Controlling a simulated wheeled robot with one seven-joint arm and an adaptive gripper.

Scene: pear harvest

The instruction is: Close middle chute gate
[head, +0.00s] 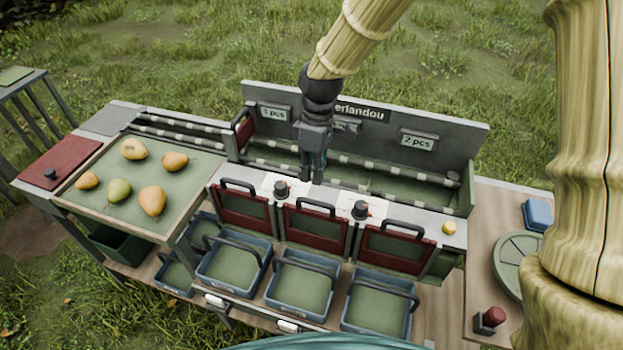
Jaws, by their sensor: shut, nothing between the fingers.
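The middle chute gate (313,228) is a dark red frame with a green panel and a dark handle (316,205) on top. It stands upright in the front of the sorting bench, between the left gate (243,207) and the right gate (394,250), which look alike. I cannot tell whether its lower edge is fully down. My gripper (312,177) points down with its fingers together and empty. In the picture it is just above and behind the middle gate's handle, apart from it, near the light ledge.
Dark knobs (281,188) and (360,209) stand on the ledge beside the handle. Blue baskets (296,313) sit below the gates. A tray (88,215) with several pears is at left. A sign board (460,146) rises behind my gripper. A red button (493,316) is at lower right.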

